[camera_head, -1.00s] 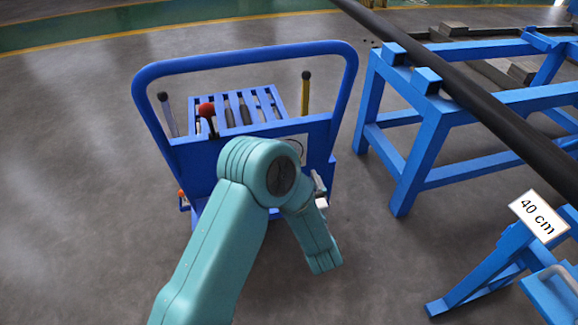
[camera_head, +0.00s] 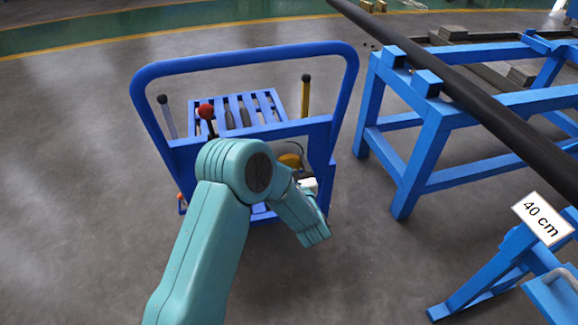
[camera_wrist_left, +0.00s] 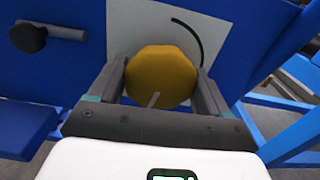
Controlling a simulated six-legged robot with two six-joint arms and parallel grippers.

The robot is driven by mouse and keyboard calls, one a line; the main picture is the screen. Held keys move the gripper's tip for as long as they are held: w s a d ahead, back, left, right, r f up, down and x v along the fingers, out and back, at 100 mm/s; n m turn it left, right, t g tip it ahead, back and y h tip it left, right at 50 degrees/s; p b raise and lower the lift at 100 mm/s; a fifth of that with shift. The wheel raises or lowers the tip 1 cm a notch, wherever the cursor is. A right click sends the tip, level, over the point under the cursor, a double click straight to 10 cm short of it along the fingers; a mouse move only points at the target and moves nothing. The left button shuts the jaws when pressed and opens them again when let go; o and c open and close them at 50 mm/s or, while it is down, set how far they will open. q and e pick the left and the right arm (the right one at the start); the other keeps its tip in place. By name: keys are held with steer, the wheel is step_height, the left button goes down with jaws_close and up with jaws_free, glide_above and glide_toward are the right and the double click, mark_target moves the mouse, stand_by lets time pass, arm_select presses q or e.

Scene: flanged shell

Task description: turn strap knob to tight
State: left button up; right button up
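The yellow knob (camera_wrist_left: 160,75) has several flat sides and a short white mark on its lower part, pointing down and slightly left. It sits on a white panel (camera_wrist_left: 233,20) with a curved black line at its upper right. My left gripper (camera_wrist_left: 162,82) has its two dark fingers wide apart, one on each side of the knob. I cannot tell whether they touch it. In the head view, the knob (camera_head: 290,160) shows just past my left arm, and a white part of the left gripper (camera_head: 309,185) is below it. My right gripper is not in view.
The panel belongs to a blue cart (camera_head: 243,48) with a tall hoop handle, a red-topped lever (camera_head: 206,112) and a yellow lever (camera_head: 306,95). A blue stand (camera_head: 428,140) carrying a long black pipe (camera_head: 470,88) is to the right. Grey floor is clear at left.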

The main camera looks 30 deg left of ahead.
arm_select(q)
steer(key=shift+f+m+b, duration=0.1)
steer(key=shift+m+b, duration=0.3)
steer(key=shift+m, duration=0.5)
steer(key=o, duration=1)
steer(key=p+v, duration=0.2)
steer(key=v, duration=1.4)
steer(key=shift+d, duration=0.15)
